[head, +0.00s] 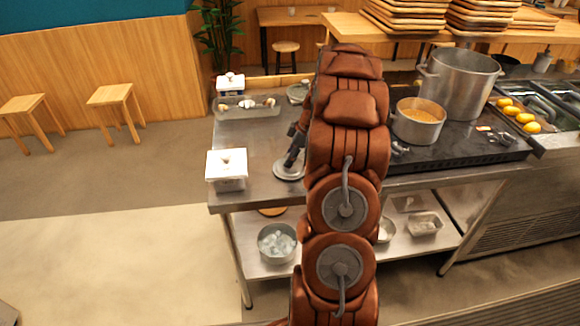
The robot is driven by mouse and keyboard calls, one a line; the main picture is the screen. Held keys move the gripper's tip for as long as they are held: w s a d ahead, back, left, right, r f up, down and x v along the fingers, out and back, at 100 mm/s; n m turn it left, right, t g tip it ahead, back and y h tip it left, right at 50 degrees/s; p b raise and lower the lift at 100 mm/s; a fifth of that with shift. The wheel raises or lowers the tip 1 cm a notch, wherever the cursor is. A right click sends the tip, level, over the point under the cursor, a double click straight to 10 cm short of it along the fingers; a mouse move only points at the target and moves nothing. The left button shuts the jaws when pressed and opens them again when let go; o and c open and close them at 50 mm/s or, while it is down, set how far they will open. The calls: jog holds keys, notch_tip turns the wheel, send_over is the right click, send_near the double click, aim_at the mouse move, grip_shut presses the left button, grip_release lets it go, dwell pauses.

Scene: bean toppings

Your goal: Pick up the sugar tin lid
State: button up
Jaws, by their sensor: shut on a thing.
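My gripper (289,162) is over the metal counter, mostly behind my own arm. Its fingers point down and are shut on a round, pale grey lid (284,176), which looks like the sugar tin lid. The lid is at the fingertips, low over the counter; I cannot tell whether it touches the counter. The fingers hide its middle and my arm covers its right side. No open tin shows clearly beneath it.
A white square tin (227,170) with a knobbed lid stands at the counter's front left corner. A tray (233,115) with small items and another white tin (230,84) are behind it. A pot (419,131) and a tall stockpot (459,85) stand right of my arm.

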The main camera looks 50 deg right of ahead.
jog(key=c, duration=0.4)
